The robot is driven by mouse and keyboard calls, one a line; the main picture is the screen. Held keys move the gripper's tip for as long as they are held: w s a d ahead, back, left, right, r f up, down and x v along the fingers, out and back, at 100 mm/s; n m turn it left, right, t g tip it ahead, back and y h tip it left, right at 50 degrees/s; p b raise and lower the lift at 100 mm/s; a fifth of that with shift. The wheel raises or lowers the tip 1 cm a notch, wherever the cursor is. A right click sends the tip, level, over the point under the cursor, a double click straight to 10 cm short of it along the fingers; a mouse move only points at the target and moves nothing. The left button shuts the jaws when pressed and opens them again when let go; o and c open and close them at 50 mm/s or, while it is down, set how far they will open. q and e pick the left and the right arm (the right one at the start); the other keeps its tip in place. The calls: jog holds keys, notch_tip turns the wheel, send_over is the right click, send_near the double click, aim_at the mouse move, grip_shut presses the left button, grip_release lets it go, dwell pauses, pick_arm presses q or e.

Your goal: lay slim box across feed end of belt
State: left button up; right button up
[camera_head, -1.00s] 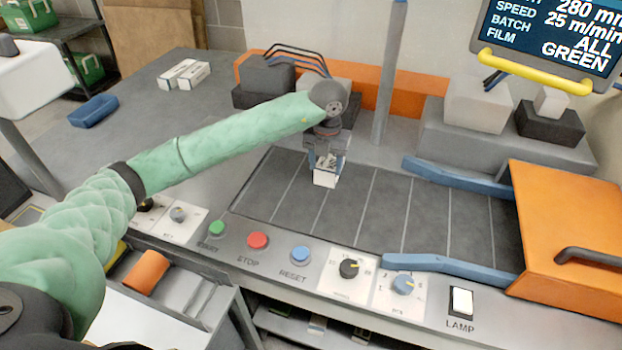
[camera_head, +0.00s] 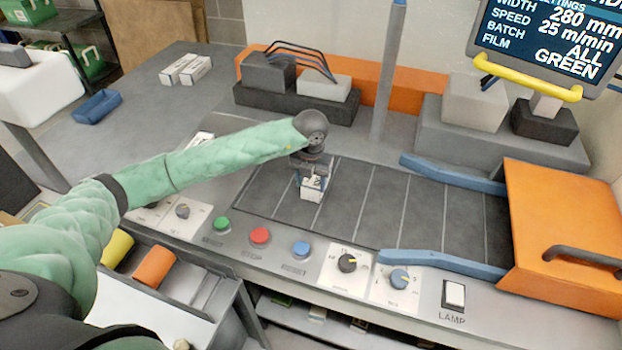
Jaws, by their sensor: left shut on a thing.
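My left gripper (camera_head: 311,178) is shut on a white slim box (camera_head: 312,189), seen end-on with dark marks on its face. It is over the dark belt (camera_head: 388,215), toward the belt's left end. I cannot tell whether the box touches the belt. The gripper hides the rest of the box. Two more white slim boxes (camera_head: 187,70) lie side by side on the grey table at the back left. Another white box (camera_head: 201,138) shows partly behind my left arm. My right gripper is not in view.
Blue guide rails (camera_head: 452,175) flank the belt's right part, before an orange hood (camera_head: 560,235). A control panel with green, red and blue buttons (camera_head: 260,235) runs along the front. A grey post (camera_head: 386,80) stands behind the belt. A blue tray (camera_head: 97,107) sits far left.

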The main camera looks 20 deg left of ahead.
pick_arm(q)
jog(key=shift+f, duration=0.1)
jog(key=o, duration=1.5)
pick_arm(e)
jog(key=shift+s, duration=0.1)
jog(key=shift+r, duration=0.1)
pick_arm(q)
jog(key=shift+r+b, duration=0.3)
jog(key=shift+r, duration=0.05)
jog(key=shift+r+b, duration=0.45)
jog(key=shift+r, duration=0.3)
jog(key=shift+r+b, duration=2)
jog(key=shift+r, duration=3)
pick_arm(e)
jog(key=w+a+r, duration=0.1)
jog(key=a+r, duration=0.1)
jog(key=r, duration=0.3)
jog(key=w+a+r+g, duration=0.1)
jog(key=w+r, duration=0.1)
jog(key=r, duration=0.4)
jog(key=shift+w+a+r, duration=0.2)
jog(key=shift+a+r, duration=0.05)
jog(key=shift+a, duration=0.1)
